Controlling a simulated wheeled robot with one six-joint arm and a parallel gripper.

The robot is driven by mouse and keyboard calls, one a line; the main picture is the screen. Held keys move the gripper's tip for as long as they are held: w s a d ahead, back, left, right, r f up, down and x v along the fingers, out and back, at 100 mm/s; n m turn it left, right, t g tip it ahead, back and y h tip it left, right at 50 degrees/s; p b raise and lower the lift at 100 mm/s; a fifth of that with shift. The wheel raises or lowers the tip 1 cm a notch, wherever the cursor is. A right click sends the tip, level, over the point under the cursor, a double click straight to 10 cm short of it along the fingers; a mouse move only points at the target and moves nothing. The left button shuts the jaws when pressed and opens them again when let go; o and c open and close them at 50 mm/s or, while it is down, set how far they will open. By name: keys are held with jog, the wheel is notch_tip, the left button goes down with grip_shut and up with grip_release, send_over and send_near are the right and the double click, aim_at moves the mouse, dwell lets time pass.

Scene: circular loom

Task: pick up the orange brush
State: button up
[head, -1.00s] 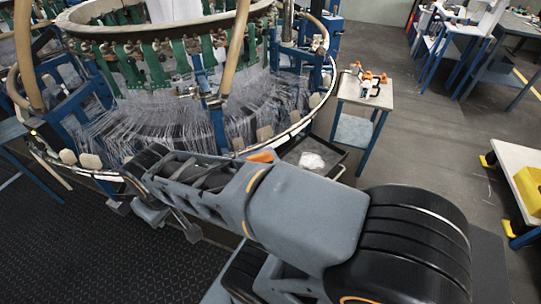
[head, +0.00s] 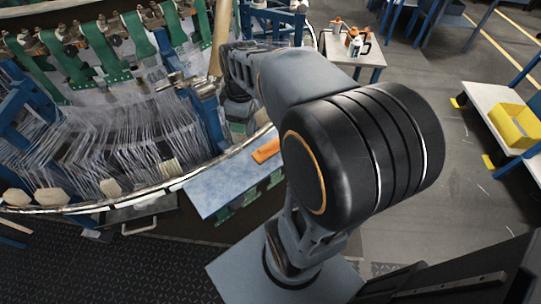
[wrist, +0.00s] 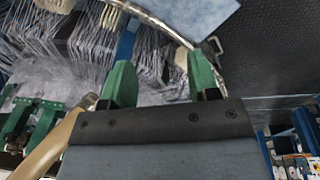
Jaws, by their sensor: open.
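The orange brush (head: 266,150) lies at the right end of a pale blue board (head: 228,183) by the loom's rim in the head view. My arm covers the area just right of it, so part of the brush may be hidden. My gripper (wrist: 157,60) shows in the wrist view with its two green fingers apart and nothing between them. It hangs over the loom's threads and rim, away from the brush. The blue board also shows at the top of the wrist view (wrist: 190,14), but I see no brush there.
The circular loom with its threads (head: 90,150) and curved rim fills the left. A small table (head: 352,52) with bottles stands behind my arm. A bench with a yellow bin (head: 515,125) stands at the right. Dark matting lies in front, and grey floor is open at right.

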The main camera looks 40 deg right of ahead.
jog(key=w+d+f+n+g+y+b, duration=0.1)
jog(key=w+d+f+n+b, duration=0.15)
jog(key=d+f+n, duration=0.35)
jog(key=w+d+f+n+g+b, duration=0.1)
jog(key=w+d+f+n+b, duration=0.2)
jog(key=d+f, duration=0.4)
jog(key=b, duration=0.2)
send_over(270, 143)
jog(key=shift+n, duration=0.4)
jog(key=f, duration=0.6)
jog(key=shift+d+f, duration=0.2)
jog(key=shift+d, duration=0.1)
jog(key=shift+s+a+f+b, duration=0.1)
jog(key=shift+a+f+b, duration=0.1)
jog(key=shift+f, duration=0.8)
jog(key=shift+w+a+f+b, duration=0.1)
jog(key=shift+f+b, duration=0.1)
jog(key=shift+f, duration=0.8)
jog(key=shift+s+a+f+b, duration=0.1)
jog(key=shift+a+f+b, duration=0.1)
jog(key=shift+f, duration=0.8)
jog(key=shift+d, duration=0.1)
grip_shut()
